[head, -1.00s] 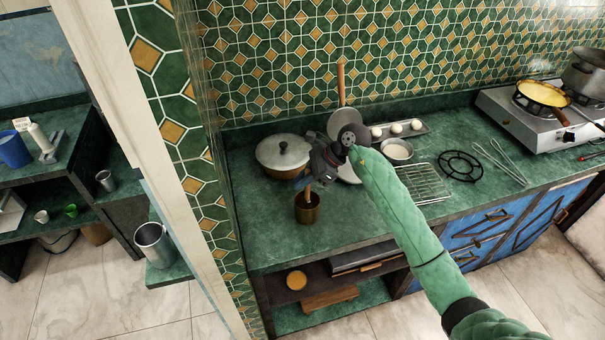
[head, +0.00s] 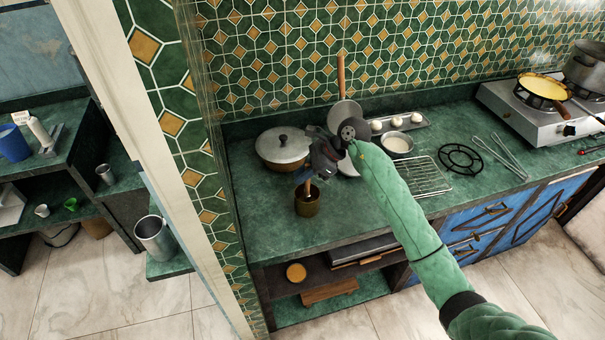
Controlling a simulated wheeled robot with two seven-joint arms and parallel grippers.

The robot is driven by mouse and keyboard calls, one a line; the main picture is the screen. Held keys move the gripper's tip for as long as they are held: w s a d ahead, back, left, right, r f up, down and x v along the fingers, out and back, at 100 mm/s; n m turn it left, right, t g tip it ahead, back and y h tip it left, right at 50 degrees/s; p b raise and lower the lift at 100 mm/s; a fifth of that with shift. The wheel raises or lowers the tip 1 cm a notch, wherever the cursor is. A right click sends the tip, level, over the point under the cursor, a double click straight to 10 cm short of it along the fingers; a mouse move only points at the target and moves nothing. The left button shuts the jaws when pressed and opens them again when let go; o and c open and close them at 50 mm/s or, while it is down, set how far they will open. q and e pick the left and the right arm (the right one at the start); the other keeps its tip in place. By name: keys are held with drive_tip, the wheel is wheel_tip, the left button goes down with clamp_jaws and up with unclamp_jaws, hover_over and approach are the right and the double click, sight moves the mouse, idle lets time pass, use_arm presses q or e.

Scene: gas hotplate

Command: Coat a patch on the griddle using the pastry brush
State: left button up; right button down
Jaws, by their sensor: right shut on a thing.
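The pastry brush (head: 307,187) shows as a short piece of wooden handle above a small brass pot (head: 308,206) on the counter. Its lower end is hidden in the pot. My right gripper (head: 305,178) is shut on the brush handle just above the pot's rim; the fingers are small and dark in this view. A shallow round pan with a yellow surface (head: 542,87) sits on the stove at the right, apart from the gripper; I cannot tell for sure that it is the griddle. My left gripper is not in view.
A lidded pot (head: 284,152) stands left of my gripper. A long-handled round pan (head: 346,108) is behind it, partly hidden by my arm. A wire rack (head: 425,175), black ring (head: 460,159) and tongs (head: 496,155) lie toward the stove (head: 515,112). The front counter is clear.

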drive_tip(key=shift+f+b, duration=0.45)
idle(0.9)
drive_tip(key=shift+f+b, duration=0.2)
drive_tip(key=shift+b, duration=0.45)
idle(2.2)
wheel_tip(320, 180, up, 7)
idle(1.1)
drive_tip(key=shift+r, duration=0.1)
idle(0.5)
